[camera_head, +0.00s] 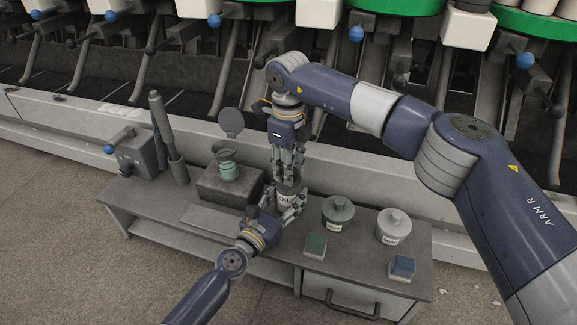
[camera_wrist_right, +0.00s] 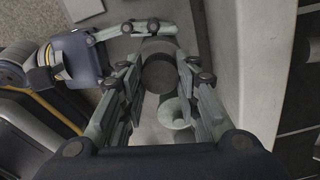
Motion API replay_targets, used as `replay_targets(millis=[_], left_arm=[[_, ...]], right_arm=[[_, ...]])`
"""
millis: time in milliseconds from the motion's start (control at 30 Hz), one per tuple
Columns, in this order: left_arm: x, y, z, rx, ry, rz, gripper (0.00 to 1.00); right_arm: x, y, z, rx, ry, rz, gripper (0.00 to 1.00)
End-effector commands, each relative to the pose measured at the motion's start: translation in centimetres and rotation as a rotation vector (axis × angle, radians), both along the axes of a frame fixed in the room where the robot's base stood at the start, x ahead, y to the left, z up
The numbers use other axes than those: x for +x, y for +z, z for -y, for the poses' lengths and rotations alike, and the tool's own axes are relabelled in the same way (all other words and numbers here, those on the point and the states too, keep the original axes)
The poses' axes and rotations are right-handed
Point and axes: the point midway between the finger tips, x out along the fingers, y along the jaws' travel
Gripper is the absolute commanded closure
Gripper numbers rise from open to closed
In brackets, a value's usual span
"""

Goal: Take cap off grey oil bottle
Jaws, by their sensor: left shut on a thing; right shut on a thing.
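The grey oil bottle (camera_head: 287,197) stands upright on the bench, its "OIL" label partly hidden by fingers. My left gripper (camera_head: 281,209) comes in low from the front left and is shut around the bottle's body. My right gripper (camera_head: 288,176) points down from above and is shut on the cap at the bottle's top. The fingers mostly hide the cap in the head view. In the right wrist view the dark round cap (camera_wrist_right: 159,72) shows between the right fingers, with my left gripper (camera_wrist_right: 140,30) beyond it. I cannot see whether the cap is seated or loose.
The winder (camera_head: 180,40) runs behind.

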Motion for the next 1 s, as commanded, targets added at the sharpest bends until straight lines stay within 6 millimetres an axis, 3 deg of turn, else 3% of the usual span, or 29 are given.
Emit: replay_targets(millis=[1000], left_arm=[[-0.05,-0.07,0.05,0.001,-0.002,-0.001,1.00]], right_arm=[[-0.06,0.12,0.01,0.000,1.621,0.000,0.99]])
